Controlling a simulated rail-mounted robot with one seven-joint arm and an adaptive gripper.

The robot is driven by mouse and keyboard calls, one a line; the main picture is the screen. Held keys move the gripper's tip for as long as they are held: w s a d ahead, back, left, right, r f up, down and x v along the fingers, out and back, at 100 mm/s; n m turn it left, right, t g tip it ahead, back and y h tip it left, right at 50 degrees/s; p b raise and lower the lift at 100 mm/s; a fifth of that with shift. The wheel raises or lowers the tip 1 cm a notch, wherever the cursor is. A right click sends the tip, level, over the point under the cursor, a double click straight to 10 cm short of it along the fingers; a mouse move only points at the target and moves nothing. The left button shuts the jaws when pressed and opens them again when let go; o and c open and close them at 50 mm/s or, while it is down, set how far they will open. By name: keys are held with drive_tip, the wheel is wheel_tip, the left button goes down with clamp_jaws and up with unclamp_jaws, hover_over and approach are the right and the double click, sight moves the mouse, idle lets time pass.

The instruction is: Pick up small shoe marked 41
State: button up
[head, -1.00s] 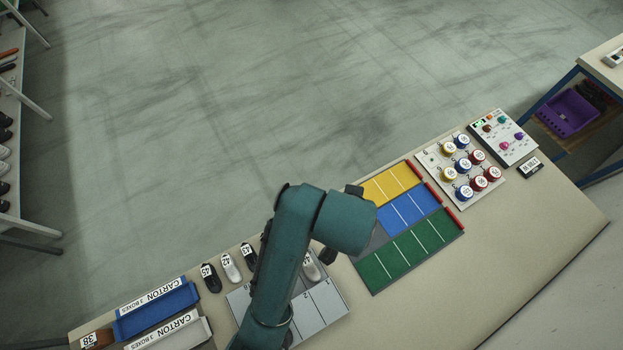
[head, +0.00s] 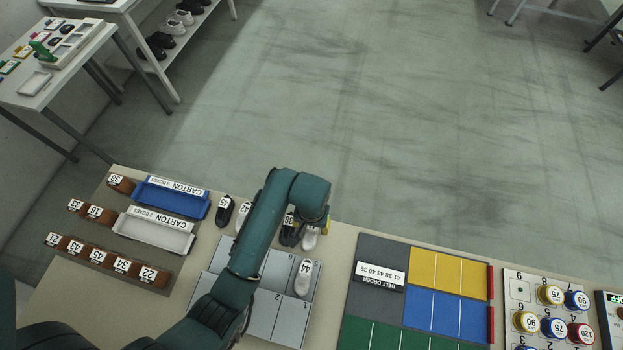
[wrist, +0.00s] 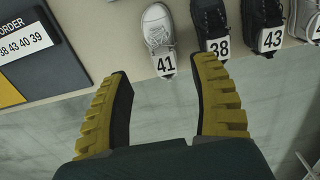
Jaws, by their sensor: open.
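The small white shoe marked 41 (wrist: 157,24) lies at the top middle of the wrist view, its tag (wrist: 166,65) towards me. In the head view the white shoe (head: 310,238) beside the black one is partly hidden by my gripper. My gripper (wrist: 163,74) is open and empty. Its two yellow-backed fingers point towards the shoe, one to each side of its tag in the picture; I see no contact. In the head view my gripper (head: 326,222) hangs at the arm's end, its fingers mostly hidden.
A black shoe marked 38 (wrist: 209,16) lies close to the right of it, then a black one marked 43 (wrist: 262,14). A shoe marked 44 (head: 303,280) lies on the grey numbered panel (head: 262,312). The belt order sign (head: 380,275) stands to the right.

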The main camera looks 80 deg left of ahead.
sight(311, 233)
wheel_tip(311, 233, down, 8)
drive_tip(key=shift+s+f+b, duration=0.1)
drive_tip(key=shift+f+b, duration=0.1)
drive_tip(key=shift+b, duration=0.25)
drive_tip(key=c, duration=1)
